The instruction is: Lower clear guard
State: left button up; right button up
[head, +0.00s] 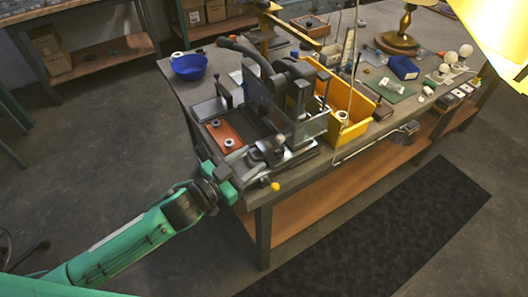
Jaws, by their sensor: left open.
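The clear guard (314,125) is a see-through grey panel on the dark bench machine (275,85). It looks upright at the machine's front right, and its outline is hard to separate from the parts behind it. My left gripper (222,178) is at the bench's near left corner, in front of and to the left of the machine. Its green fingers are open, and I see nothing held between them. It appears apart from the guard. My right gripper is not in view.
A yellow bin (350,103) stands right of the machine, and a blue bowl (189,67) at the bench's far left. A brass lamp base (397,42), bulbs (465,51) and a green mat (390,86) lie farther right. A dark floor mat (400,235) lies in front.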

pick_arm(q)
jog(key=v, duration=0.5)
jog(key=shift+b, duration=0.4)
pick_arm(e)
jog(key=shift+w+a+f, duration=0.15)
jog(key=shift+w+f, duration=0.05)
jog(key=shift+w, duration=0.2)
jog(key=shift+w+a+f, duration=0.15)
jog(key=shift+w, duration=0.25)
pick_arm(q)
jog(key=shift+w, duration=0.1)
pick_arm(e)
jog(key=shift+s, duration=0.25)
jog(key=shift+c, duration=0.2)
